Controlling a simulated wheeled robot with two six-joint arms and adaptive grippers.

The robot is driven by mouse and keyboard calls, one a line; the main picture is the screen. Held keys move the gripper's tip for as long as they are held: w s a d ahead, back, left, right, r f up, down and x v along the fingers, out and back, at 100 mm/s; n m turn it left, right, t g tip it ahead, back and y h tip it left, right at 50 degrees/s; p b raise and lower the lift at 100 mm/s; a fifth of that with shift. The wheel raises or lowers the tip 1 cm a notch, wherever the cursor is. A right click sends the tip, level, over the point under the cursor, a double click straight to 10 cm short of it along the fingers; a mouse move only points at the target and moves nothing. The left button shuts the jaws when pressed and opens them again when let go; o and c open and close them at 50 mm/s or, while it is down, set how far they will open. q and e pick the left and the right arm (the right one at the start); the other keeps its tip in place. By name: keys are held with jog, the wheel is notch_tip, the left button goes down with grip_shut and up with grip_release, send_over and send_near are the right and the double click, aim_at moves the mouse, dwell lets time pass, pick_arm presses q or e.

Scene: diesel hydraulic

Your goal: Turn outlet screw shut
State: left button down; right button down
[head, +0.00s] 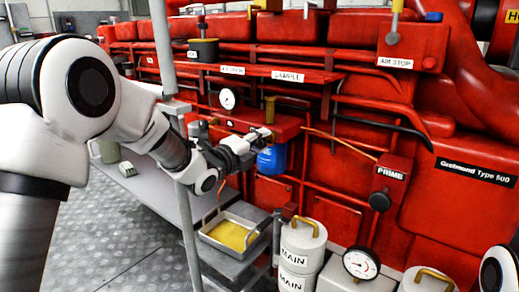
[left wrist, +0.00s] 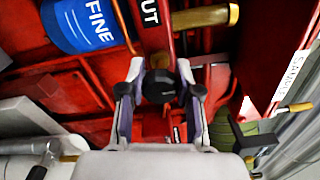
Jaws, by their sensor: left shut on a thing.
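The outlet screw has a dark knob (left wrist: 158,86), seen in the left wrist view below a red block lettered "UT" (left wrist: 150,28); the start of the word is cut off. My left gripper (left wrist: 160,74) has one finger on each side of this knob and is shut on it. In the head view my left gripper (head: 264,134) is up against the red engine, just above the blue filter (head: 271,158). The knob is hidden there behind the fingers. My right gripper is out of view; only part of my right arm shows at the lower right corner.
The blue filter lettered "FINE" (left wrist: 82,22) and a brass cylinder (left wrist: 203,17) are close to the left gripper. A grey post (head: 183,195) stands beside my left arm. A tray with yellow contents (head: 208,238), white MAIN weights (head: 301,262) and a gauge (head: 361,264) are below.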

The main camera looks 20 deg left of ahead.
pick_arm(q)
jog(key=shift+f, duration=0.15)
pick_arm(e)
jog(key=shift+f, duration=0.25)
pick_arm(q)
jog(key=c, duration=0.8)
grip_release()
